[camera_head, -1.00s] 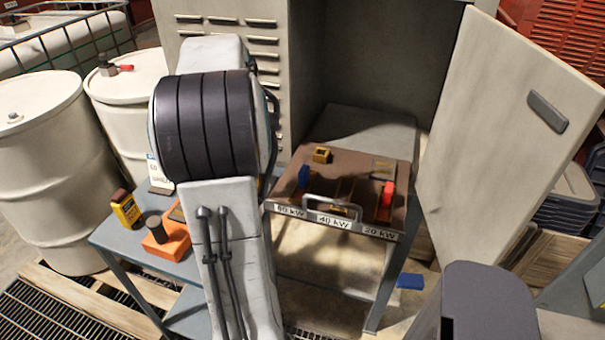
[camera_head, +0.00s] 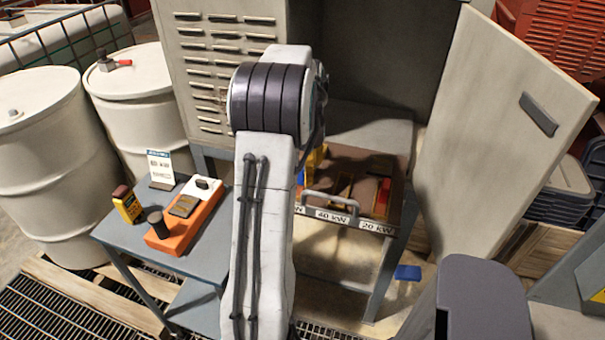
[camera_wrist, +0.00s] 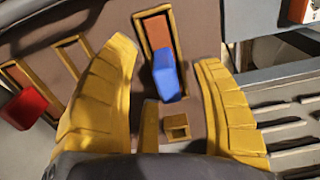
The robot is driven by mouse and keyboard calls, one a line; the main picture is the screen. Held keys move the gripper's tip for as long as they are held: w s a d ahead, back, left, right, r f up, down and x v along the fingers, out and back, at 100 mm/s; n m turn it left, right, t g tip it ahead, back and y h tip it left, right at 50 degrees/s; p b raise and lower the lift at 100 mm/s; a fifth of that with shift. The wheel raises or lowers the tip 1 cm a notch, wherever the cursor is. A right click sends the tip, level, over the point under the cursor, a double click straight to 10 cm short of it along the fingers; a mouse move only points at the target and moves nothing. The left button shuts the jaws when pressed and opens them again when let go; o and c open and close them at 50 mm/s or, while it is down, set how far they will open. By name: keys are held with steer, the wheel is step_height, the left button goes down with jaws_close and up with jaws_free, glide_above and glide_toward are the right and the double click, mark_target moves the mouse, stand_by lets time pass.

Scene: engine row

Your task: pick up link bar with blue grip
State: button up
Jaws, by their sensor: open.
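The link bar with the blue grip (camera_wrist: 167,76) stands in a brass-framed slot in the brown panel, with copper-coloured metal showing beside it. It shows in the head view (camera_head: 300,177) only as a small blue patch beside my arm, the rest hidden. My gripper (camera_wrist: 166,56) is open over the panel, its yellow fingers to the left and right of the blue grip with a gap on each side. Whether the fingertips are level with the grip I cannot tell.
A red grip (camera_head: 382,198) stands in another slot at right; it also shows in the wrist view (camera_wrist: 24,107). A small brass socket (camera_wrist: 176,126) is near the blue grip. A grey handle (camera_head: 330,205) crosses the panel's front. The cabinet door (camera_head: 500,130) stands open at right.

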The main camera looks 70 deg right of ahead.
steer(key=shift+f, duration=1.35)
jaws_close()
